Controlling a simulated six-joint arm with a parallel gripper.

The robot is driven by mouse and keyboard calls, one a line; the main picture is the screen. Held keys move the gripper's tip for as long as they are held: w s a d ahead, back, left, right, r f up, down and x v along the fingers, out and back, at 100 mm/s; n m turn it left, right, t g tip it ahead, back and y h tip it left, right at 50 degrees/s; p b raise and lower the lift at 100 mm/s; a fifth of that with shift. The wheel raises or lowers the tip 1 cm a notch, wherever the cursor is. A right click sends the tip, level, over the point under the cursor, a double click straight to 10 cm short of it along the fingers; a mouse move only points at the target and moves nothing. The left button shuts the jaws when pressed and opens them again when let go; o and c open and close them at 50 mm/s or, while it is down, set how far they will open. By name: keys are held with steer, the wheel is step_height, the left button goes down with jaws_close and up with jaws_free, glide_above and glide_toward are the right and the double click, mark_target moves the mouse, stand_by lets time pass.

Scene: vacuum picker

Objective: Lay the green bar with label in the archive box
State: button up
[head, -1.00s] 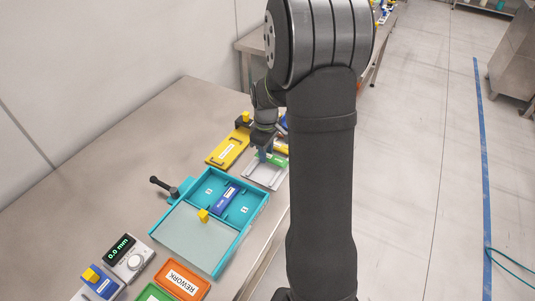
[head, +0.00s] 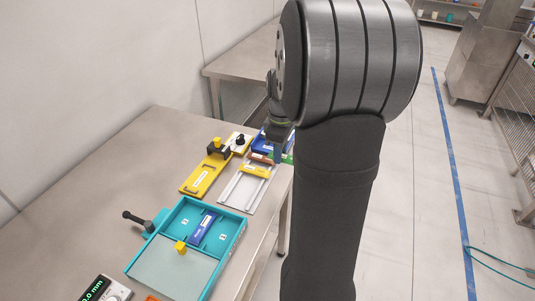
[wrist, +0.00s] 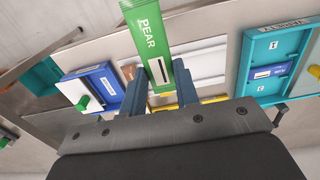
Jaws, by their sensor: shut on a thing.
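In the head view the green bar (head: 288,158) shows in part beside my arm, near the far right table edge. It is held above the table, near a blue box (head: 262,141) with a white label. A blue box also shows at the left of the wrist view (wrist: 72,88). I cannot read its label, so I cannot tell whether it is the archive box.
A grey railed tray (head: 232,193) with a yellow bar (head: 257,171) lies nearer. A yellow fixture (head: 203,178) is left of it. A teal compartment tray (head: 159,242) holds a blue bar (head: 203,227). A brown-orange piece (head: 261,158) lies near the blue box.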

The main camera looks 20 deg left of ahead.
steer(key=w, duration=1.5)
glide_above(266, 147)
step_height(266, 147, down, 8)
steer(key=shift+r, duration=0.2)
steer(key=shift+f, duration=2)
steer(key=shift+f, duration=0.1)
steer(key=o, duration=0.6)
steer(key=shift+f, duration=0.1)
steer(key=shift+c, duration=0.2)
steer(key=shift+o, duration=0.6)
